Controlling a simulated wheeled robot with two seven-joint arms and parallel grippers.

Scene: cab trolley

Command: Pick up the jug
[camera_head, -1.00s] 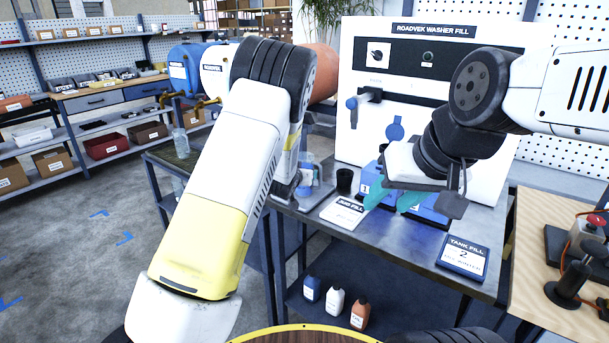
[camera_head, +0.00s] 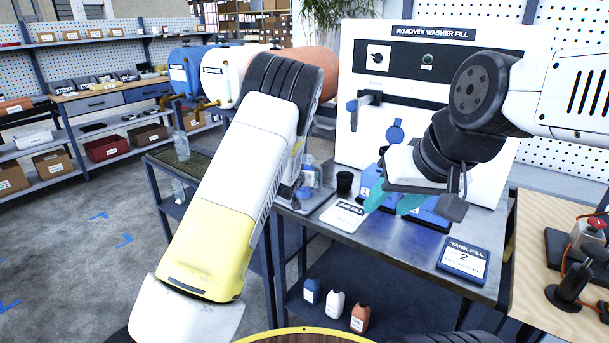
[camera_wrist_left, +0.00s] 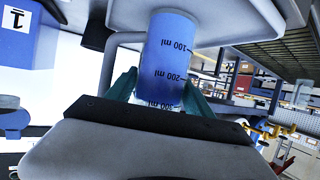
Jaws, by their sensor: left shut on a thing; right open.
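The jug (camera_wrist_left: 170,50), a clear bluish vessel with a millilitre scale, stands between the teal fingers of my left gripper (camera_wrist_left: 160,92) in the left wrist view. The fingers are shut on its sides. In the head view my left arm hides the left gripper and most of the jug; whether the jug touches the bench cannot be told. My right gripper (camera_head: 394,201) is open and empty above the bench, in front of blue numbered boxes (camera_head: 428,216).
The metal bench (camera_head: 400,255) holds a black cup (camera_head: 344,183), a jug fill card (camera_head: 343,214) and a tank fill sign (camera_head: 464,259). The white washer fill panel (camera_head: 440,70) with a tap (camera_head: 368,98) stands behind. Small bottles (camera_head: 335,304) stand on the lower shelf.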

